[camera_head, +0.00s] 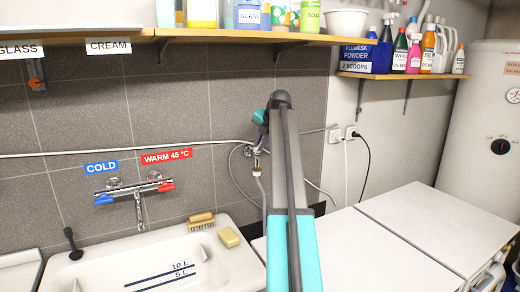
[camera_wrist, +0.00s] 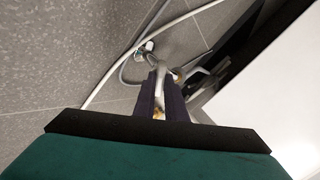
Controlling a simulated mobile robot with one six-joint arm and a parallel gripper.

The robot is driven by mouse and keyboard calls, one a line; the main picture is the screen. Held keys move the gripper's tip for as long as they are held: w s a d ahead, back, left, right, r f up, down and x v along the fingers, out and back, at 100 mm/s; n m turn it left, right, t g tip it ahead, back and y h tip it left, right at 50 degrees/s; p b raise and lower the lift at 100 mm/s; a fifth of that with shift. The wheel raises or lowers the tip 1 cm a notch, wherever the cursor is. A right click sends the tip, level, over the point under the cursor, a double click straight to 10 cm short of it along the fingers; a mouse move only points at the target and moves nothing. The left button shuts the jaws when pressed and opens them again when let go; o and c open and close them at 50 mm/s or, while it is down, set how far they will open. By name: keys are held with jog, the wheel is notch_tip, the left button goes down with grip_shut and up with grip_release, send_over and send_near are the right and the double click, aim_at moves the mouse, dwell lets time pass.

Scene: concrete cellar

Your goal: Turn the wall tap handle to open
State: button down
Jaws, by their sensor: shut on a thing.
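The wall tap (camera_head: 256,152) is a small metal fitting on the grey tiles, with a hose hanging below it. My arm covers part of the area to its right. My gripper (camera_head: 257,136) is at the tap, coming from above. In the wrist view my gripper's dark fingers (camera_wrist: 161,84) are shut around a slim light-grey piece, the tap handle (camera_wrist: 161,72). Most of the handle is hidden between the fingers, and its exact angle is hard to tell.
A pale pipe (camera_head: 110,152) runs along the wall. A mixer (camera_head: 135,188) with blue and red handles is above the white sink (camera_head: 160,262). A loaded shelf (camera_head: 215,36) hangs above. White worktops (camera_head: 355,245) at right are clear.

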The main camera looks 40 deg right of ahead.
jog(key=shift+f+n+b, duration=0.1)
jog(key=shift+n+b, duration=0.6)
jog(key=shift+n, duration=0.8)
jog(key=c, duration=1.7)
grip_release()
jog(key=shift+s+r, duration=0.1)
jog(key=shift+r, duration=0.1)
jog(key=shift+p+v, duration=1.05)
jog(key=shift+v, duration=2.35)
